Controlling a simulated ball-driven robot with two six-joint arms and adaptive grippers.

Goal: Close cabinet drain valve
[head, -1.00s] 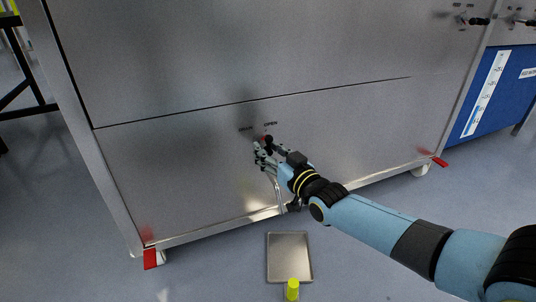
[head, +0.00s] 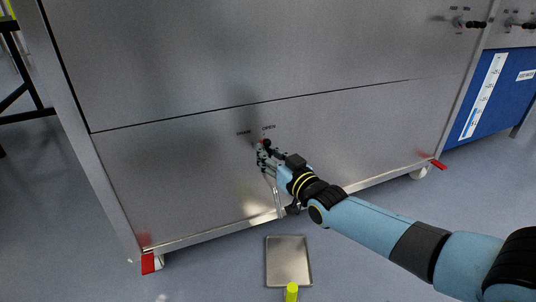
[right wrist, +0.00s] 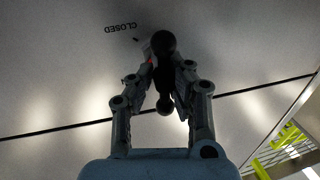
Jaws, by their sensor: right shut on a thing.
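The drain valve's black handle (head: 267,142) has a round knob and a bit of red beside it. It is on the lower grey panel of the cabinet (head: 190,175), below small lettering that seems to read OPEN (head: 268,127). My right gripper (head: 263,156) is at the valve and partly covers it. In the right wrist view the two fingers of the right gripper (right wrist: 165,75) are closed on the black handle (right wrist: 163,45), which has a ball at each end. A CLOSED label (right wrist: 121,28) shows upside down beside it. My left gripper is not in view.
A thin pipe (head: 277,197) hangs down below the valve. More valves (head: 470,23) are at the upper right.

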